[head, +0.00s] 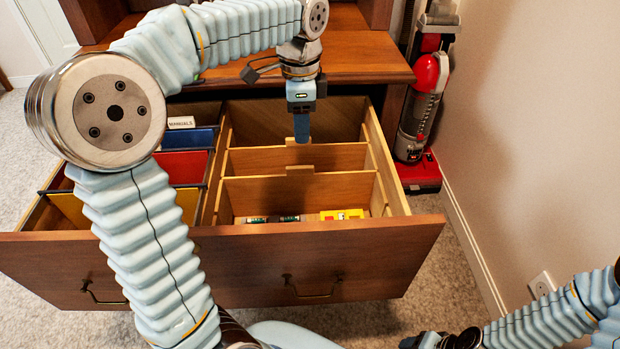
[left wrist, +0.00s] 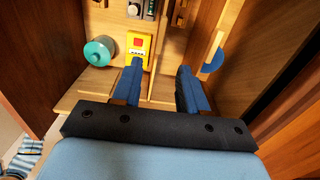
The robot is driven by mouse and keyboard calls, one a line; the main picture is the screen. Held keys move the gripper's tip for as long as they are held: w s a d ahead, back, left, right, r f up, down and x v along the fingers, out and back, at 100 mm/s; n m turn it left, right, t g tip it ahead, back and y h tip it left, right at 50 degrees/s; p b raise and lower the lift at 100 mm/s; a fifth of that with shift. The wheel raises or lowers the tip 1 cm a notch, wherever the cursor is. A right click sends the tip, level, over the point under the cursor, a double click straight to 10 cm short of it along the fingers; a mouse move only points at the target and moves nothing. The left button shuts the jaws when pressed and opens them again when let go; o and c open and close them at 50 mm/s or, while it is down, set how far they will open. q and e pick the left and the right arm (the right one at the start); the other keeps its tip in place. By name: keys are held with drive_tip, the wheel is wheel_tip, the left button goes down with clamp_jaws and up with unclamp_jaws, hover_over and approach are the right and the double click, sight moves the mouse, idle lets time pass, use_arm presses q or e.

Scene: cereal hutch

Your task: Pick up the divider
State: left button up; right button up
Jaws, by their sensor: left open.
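Two light wooden dividers stand upright across the right part of the open drawer (head: 326,262): a front divider (head: 330,190) and a rear divider (head: 255,160), each with a small raised tab at its top middle. My left gripper (head: 302,138) points down over the drawer; in the head view its blue fingertips appear just above the rear divider's tab. In the left wrist view my left gripper (left wrist: 160,78) has two spread blue fingers, nothing clamped. A light wooden edge (left wrist: 216,42) lies right of them. Height above the dividers is hard to judge. A dark end of my right arm (head: 440,341) shows at bottom right.
The front compartment holds batteries (head: 273,218) and a yellow box (head: 341,214); a teal round item (left wrist: 98,50) shows in the left wrist view. Hanging folders (head: 185,167) fill the drawer's left. The hutch top (head: 365,58) overhangs behind. A red vacuum (head: 424,110) stands right.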

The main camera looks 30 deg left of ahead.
sight(300, 167)
use_arm(q)
wheel_tip(300, 167, down, 7)
drive_tip(key=shift+f+b, duration=0.2)
drive_tip(key=shift+b, duration=0.4)
drive_tip(key=f, duration=0.5)
drive_tip(key=shift+s+a+f+b, duration=0.15)
drive_tip(key=shift+a+f+b, duration=0.1)
drive_tip(key=shift+b, duration=0.1)
drive_tip(key=shift+r, duration=0.1)
clamp_jaws()
